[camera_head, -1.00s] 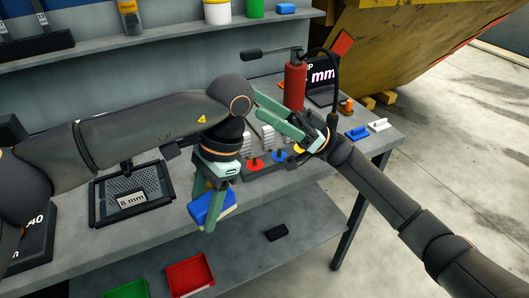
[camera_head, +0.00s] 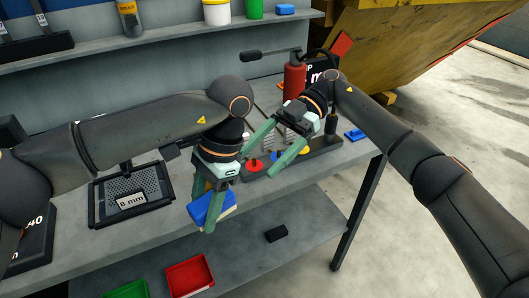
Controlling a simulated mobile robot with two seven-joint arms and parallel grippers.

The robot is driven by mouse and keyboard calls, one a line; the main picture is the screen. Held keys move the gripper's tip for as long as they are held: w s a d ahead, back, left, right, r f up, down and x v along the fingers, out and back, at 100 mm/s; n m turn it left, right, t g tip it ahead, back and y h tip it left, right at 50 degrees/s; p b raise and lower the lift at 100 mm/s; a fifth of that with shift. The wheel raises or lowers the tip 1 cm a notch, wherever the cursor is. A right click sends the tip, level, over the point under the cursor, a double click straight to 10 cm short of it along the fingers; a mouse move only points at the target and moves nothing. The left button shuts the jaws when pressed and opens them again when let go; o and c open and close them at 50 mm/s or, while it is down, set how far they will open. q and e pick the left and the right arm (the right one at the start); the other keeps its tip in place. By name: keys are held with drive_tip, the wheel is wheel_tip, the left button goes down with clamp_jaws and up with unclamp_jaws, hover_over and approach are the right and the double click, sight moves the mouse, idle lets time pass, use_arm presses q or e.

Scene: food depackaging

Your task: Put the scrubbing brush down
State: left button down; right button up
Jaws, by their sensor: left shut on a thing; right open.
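The scrubbing brush (camera_head: 216,208), blue on top with a pale underside, is held in my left gripper (camera_head: 204,212). The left fingers are shut on it, and it hangs tilted in front of the bench's front edge, seemingly above the lower shelf. My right gripper (camera_head: 260,161) is open, its green fingers spread and pointing down-left over the knob block at the middle of the bench. The fingers partly hide that block, and I cannot tell whether they touch it.
The grey bench (camera_head: 85,245) carries a black sieve tray (camera_head: 161,200) marked 8 mm at left. A red cylinder with a lever (camera_head: 293,80) stands behind the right gripper. A red bin (camera_head: 190,274) and a green bin (camera_head: 125,290) sit low in front. A black block (camera_head: 276,233) lies on the lower shelf.

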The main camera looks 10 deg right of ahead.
sight(230, 190)
drive_tip(key=x, duration=1.2)
drive_tip(key=shift+a+f, duration=0.1)
drive_tip(key=c, duration=1)
drive_tip(key=o, duration=1)
use_arm(q)
drive_tip(key=shift+s+a+r+n, duration=0.15)
drive_tip(key=shift+a+r+n, duration=0.15)
drive_tip(key=shift+a+r, duration=0.1)
drive_tip(key=s+a+r+n+g+h, duration=0.2)
drive_tip(key=s+a+r+n, duration=0.3)
drive_tip(key=a+r+n, duration=0.25)
drive_tip(key=w+d+n, duration=0.1)
drive_tip(key=w+d, duration=0.1)
drive_tip(key=d, duration=0.1)
drive_tip(key=w+d+n+h, duration=0.1)
drive_tip(key=w+d+n, duration=0.1)
drive_tip(key=d, duration=0.2)
drive_tip(key=w+d+n+h, duration=0.1)
drive_tip(key=w+d, duration=0.2)
drive_tip(key=shift+w+d+r+n, duration=0.1)
drive_tip(key=shift+d+r+n, duration=0.15)
drive_tip(key=shift+r, duration=0.15)
use_arm(e)
drive_tip(key=v, duration=1.2)
